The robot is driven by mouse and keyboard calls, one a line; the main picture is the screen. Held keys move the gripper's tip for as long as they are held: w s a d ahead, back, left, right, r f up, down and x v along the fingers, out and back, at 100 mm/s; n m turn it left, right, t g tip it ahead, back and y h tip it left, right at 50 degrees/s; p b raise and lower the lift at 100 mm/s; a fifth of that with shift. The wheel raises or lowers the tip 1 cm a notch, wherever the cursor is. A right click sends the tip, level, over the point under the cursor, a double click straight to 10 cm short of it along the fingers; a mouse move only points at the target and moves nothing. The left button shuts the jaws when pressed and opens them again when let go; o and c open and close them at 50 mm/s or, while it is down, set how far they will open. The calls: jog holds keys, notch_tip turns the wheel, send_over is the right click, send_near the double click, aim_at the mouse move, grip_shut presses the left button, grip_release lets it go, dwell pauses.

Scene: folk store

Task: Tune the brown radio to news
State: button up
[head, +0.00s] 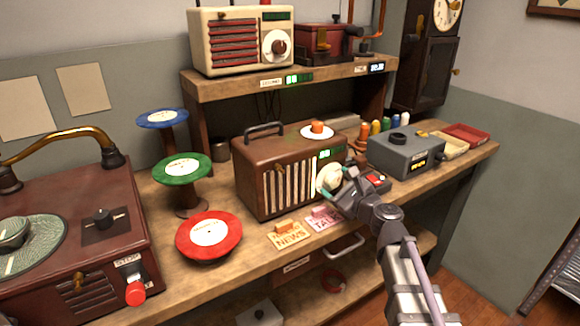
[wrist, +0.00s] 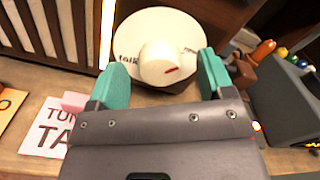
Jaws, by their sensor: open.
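The brown radio (head: 262,172) stands on the wooden bench, with a slatted grille and a lit green display (head: 325,154). Its white dial (head: 326,172) is on the right of its front. In the wrist view the dial plate (wrist: 150,22) reads "talk" at left; the small lettering at right is unclear. The white knob (wrist: 158,62) has a red mark on its right side. My gripper (head: 340,185) is at the dial, open, with its teal fingers (wrist: 163,72) on either side of the knob.
An orange "NEWS" card (head: 290,236) and a pink "TALK" card (head: 323,220) lie before the radio. A grey box (head: 400,158) and small red-buttoned box (head: 378,182) stand right. A cream radio (head: 215,48) sits on the shelf. A red disc stand (head: 185,240) is left.

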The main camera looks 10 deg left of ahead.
jog(key=v, duration=0.8)
dwell(0.4)
